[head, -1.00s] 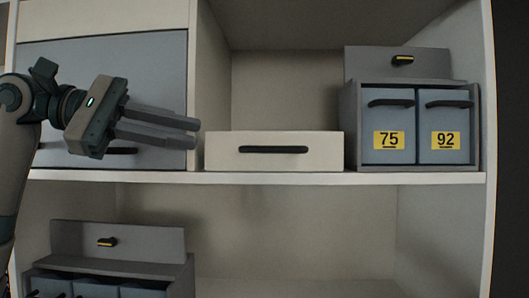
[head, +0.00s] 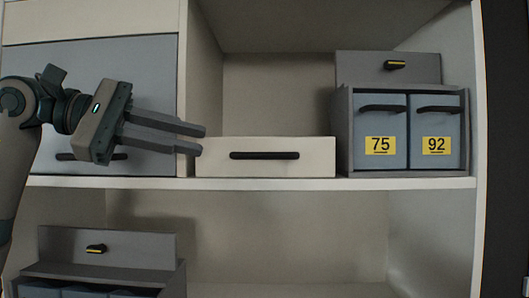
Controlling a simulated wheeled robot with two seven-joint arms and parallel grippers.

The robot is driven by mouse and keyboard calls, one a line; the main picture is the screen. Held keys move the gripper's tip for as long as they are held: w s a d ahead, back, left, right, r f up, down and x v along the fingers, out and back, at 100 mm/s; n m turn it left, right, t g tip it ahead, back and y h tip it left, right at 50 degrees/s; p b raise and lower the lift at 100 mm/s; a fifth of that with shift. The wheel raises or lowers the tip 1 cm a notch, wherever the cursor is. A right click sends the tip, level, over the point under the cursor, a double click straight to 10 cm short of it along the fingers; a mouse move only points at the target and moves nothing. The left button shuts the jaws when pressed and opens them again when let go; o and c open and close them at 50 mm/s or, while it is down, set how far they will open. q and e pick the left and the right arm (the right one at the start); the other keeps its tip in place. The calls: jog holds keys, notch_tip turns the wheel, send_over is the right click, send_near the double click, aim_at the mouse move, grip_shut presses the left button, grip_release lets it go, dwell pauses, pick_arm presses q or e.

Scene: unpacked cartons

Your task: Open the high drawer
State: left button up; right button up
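A cream drawer (head: 210,157) with a long black bar handle (head: 264,155) sits shut on the upper shelf, in the middle of the head view. A large grey-blue front (head: 95,75) with a dark handle (head: 65,157) is at the upper left, partly behind my arm; it also looks shut. My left gripper (head: 203,140) is in front of this grey-blue front. Its two fingers point right, with a gap between the tips and nothing held. The tips overlap the left edge of the cream drawer in the picture, left of its handle. My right gripper is out of view.
A grey unit (head: 344,130) with blue-grey boxes labelled 75 (head: 380,145) and 92 (head: 436,145) stands right of the cream drawer. A similar grey unit (head: 130,248) is on the lower shelf at left. The upper compartment is empty above the cream drawer.

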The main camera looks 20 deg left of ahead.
aim_at(252, 153)
pick_arm(q)
jog(key=p+x, duration=0.4)
jog(key=x, duration=0.9)
jog(key=shift+w+d+f, duration=0.2)
jog(key=shift+w+d, duration=0.1)
grip_shut()
